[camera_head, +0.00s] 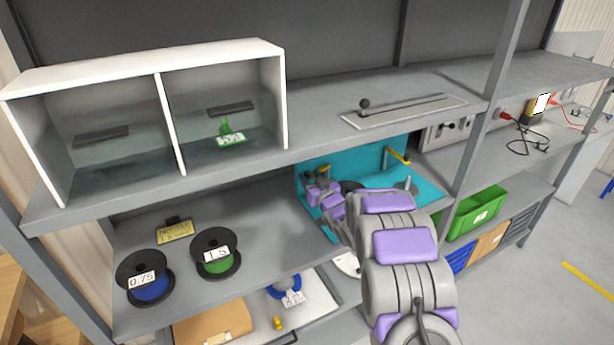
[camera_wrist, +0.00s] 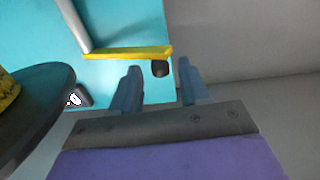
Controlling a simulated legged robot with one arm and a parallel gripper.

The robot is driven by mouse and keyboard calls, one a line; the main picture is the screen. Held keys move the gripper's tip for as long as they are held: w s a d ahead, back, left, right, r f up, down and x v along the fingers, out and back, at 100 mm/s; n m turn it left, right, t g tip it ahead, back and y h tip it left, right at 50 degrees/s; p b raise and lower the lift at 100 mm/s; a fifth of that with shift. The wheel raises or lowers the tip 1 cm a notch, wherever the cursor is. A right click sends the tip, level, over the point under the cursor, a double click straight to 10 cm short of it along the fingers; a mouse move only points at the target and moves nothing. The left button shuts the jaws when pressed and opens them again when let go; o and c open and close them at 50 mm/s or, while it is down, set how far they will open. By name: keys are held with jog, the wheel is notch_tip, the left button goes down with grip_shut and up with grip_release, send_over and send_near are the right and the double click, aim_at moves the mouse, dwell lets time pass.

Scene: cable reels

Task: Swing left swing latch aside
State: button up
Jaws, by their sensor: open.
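The left swing latch shows in the wrist view as a yellow bar (camera_wrist: 128,54) joined to a grey post, with a black knob (camera_wrist: 160,69) at its right end. My gripper (camera_wrist: 158,72) is open, with one finger on each side of the knob. I cannot tell whether either finger touches it. In the head view my gripper reaches into the teal bay (camera_head: 423,186) at its left side and partly hides the left latch (camera_head: 323,170). A second yellow latch (camera_head: 398,155) stands at the back right of the bay.
A black reel flange (camera_wrist: 40,115) is close to the left of my gripper. A grey shelf board (camera_head: 400,100) lies above the bay. Two labelled reels, blue (camera_head: 150,288) and green (camera_head: 215,262), stand on the shelf at left. A green crate (camera_head: 476,213) is at right.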

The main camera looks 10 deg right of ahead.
jog(key=shift+x, duration=1.45)
grip_shut()
